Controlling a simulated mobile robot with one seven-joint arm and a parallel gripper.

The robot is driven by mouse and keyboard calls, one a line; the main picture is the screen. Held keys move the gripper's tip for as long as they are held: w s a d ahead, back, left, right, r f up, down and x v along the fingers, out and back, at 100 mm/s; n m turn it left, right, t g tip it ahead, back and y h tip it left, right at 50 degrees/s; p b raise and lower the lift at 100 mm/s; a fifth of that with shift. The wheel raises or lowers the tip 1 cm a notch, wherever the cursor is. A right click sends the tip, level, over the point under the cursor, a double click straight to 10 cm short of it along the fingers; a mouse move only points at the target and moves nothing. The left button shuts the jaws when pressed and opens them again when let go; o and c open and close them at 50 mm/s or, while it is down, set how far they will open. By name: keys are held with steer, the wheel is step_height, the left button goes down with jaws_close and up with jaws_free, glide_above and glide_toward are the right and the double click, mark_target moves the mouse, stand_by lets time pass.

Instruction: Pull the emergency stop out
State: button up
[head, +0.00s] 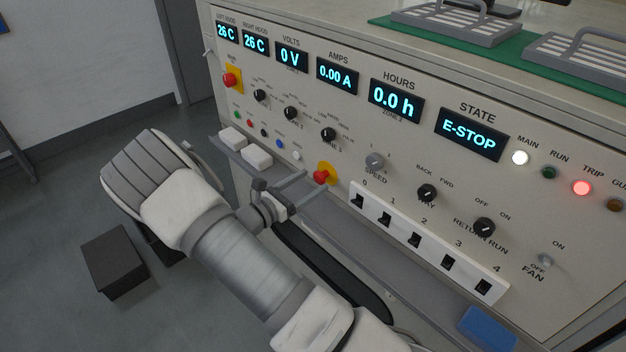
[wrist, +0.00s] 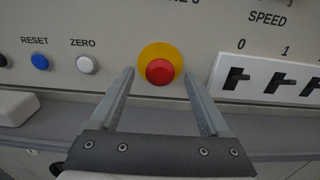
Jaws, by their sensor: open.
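The emergency stop (head: 321,177) is a red mushroom button on a yellow plate, low on the panel face. In the wrist view the red button (wrist: 159,71) sits ahead of and between my finger tips. My gripper (head: 292,188) is open, with one finger to each side of the button in the wrist view. Nothing is held; I cannot tell whether the fingers touch the button. The state display (head: 470,134) reads E-STOP, and the red trip lamp (head: 582,188) looks lit.
A white switch strip (wrist: 262,80) is right of the button; blue reset (wrist: 40,62) and white zero (wrist: 87,65) buttons are left. A grey ledge (head: 335,212) runs below the panel. Another red button on yellow (head: 230,80) is at the upper left. A dark box (head: 113,262) stands on the floor.

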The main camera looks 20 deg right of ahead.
steer(key=p+v, duration=0.1)
steer(key=v, duration=1.4)
steer(key=shift+s+a+p, duration=0.15)
steer(key=shift+a+p, duration=0.15)
steer(key=shift+p, duration=0.05)
steer(key=s+d+r+m+g+y, duration=0.8)
steer(key=s+r+m, duration=0.2)
steer(key=r+m, duration=0.2)
steer(key=s+a+r+m+t+y, duration=0.1)
steer(key=s+r+m+t+y, duration=0.6)
steer(key=s+r+m+y, duration=0.4)
step_height(320, 180, up, 14)
steer(key=s+h+p, duration=0.1)
steer(key=h+p, duration=0.1)
steer(key=p, duration=1.1)
steer(key=shift+a+n, duration=0.2)
steer(key=shift+n, duration=0.1)
